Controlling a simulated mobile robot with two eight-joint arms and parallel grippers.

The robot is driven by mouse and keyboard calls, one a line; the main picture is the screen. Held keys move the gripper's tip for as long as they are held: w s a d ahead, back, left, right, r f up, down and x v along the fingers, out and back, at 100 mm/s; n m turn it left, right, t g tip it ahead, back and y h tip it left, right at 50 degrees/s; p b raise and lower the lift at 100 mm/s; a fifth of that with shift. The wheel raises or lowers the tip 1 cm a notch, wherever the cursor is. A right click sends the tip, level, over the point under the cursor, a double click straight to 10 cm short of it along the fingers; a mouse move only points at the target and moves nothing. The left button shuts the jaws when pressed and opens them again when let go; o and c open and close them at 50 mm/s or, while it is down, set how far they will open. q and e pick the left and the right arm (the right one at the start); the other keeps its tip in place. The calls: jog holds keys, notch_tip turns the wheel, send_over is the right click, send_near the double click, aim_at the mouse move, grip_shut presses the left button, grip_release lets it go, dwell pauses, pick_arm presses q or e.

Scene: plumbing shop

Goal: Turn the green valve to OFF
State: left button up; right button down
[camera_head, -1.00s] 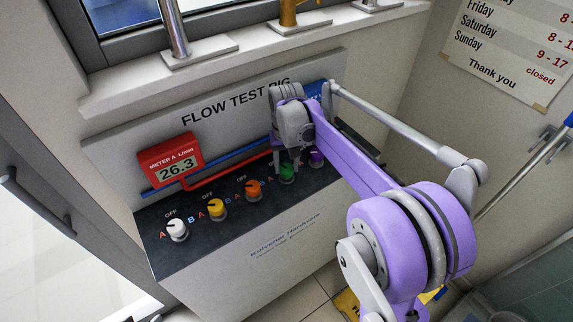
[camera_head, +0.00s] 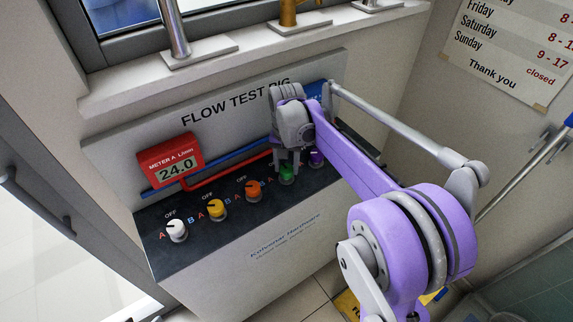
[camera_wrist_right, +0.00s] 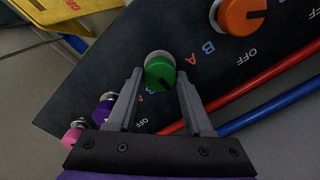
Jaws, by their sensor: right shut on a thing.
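The green valve (camera_head: 287,173) is a round knob on the dark sloping front of the flow test rig. It also shows in the right wrist view (camera_wrist_right: 160,72), with a dark pointer mark toward its lower right edge. My right gripper (camera_wrist_right: 159,75) is shut on the green valve, one finger on each side of it. In the head view the right gripper (camera_head: 287,160) covers the area above the knob, and the valve's OFF label is hidden there. The red meter A (camera_head: 168,160) reads 24.0. My left gripper is not in view.
White (camera_head: 177,230), yellow (camera_head: 216,209) and orange (camera_head: 254,190) knobs stand left of the green one. A purple knob (camera_head: 316,158) is close on its right; a pink knob (camera_wrist_right: 72,136) lies beyond. Red and blue pipes (camera_head: 225,165) run behind the knobs.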

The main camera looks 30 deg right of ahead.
aim_at(286, 169)
jog(key=shift+c, duration=1.5)
grip_release()
notch_tip(286, 169, up, 11)
jog(key=shift+p, duration=0.35)
jog(key=shift+s+f, duration=0.1)
jog(key=s+a+f+n+t, duration=0.2)
jog(key=s+a+f+n, duration=0.2)
jog(key=s+f, duration=0.3)
jog(key=s+a+f+n+t, duration=0.3)
jog(key=s+a+f, duration=0.3)
jog(key=s, duration=0.8)
jog(key=shift+a+f+n, duration=0.15)
jog(key=shift+f+n, duration=0.2)
jog(key=shift+n, duration=0.25)
